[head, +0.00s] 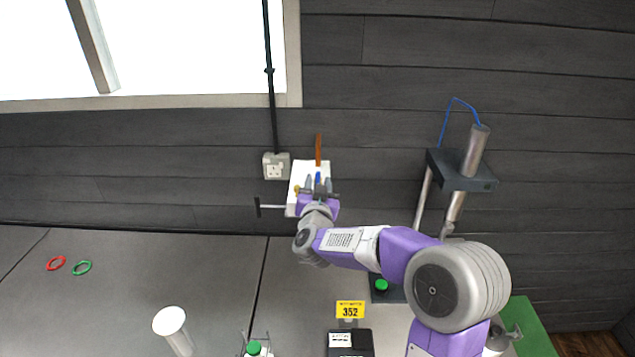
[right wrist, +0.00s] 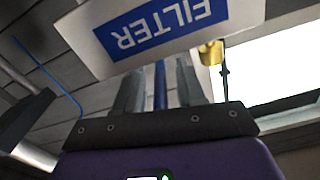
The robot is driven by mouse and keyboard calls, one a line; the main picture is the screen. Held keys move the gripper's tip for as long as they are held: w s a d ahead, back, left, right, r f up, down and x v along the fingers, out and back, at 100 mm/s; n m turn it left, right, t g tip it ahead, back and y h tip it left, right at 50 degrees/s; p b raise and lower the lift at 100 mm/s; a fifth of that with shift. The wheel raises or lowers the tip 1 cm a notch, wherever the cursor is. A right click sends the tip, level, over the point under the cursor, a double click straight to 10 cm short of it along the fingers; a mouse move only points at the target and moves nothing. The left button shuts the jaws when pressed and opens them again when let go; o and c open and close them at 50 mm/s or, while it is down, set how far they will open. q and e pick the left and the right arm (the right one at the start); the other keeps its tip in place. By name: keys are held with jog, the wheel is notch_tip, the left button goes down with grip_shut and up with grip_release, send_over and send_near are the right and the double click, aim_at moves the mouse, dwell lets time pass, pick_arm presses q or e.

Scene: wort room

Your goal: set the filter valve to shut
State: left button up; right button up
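The filter valve's white panel (head: 299,178) is on the dark wall, and its blue FILTER label (right wrist: 160,28) appears upside down in the right wrist view. A slim blue lever (head: 318,177) stands in front of the panel; it also shows in the right wrist view (right wrist: 160,85). My right gripper (head: 318,184) reaches up to the panel, with its two grey fingers (right wrist: 160,88) on either side of the lever. Gaps show between the lever and both fingers, so the gripper is open. The lever's base and any position marks are hidden. My left gripper is out of view.
A brass part (right wrist: 210,52) is close beside the fingers. A black-ended rod (head: 258,207) sticks out left of the panel; an orange-brown bar (head: 318,148) rises above it. A dark stand with a metal cylinder (head: 475,152) is at right. Red (head: 56,263) and green rings (head: 82,268) lie far left.

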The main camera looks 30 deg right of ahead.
jog(key=shift+w, duration=0.15)
jog(key=shift+c, duration=0.9)
grip_shut()
jog(key=shift+d, duration=0.1)
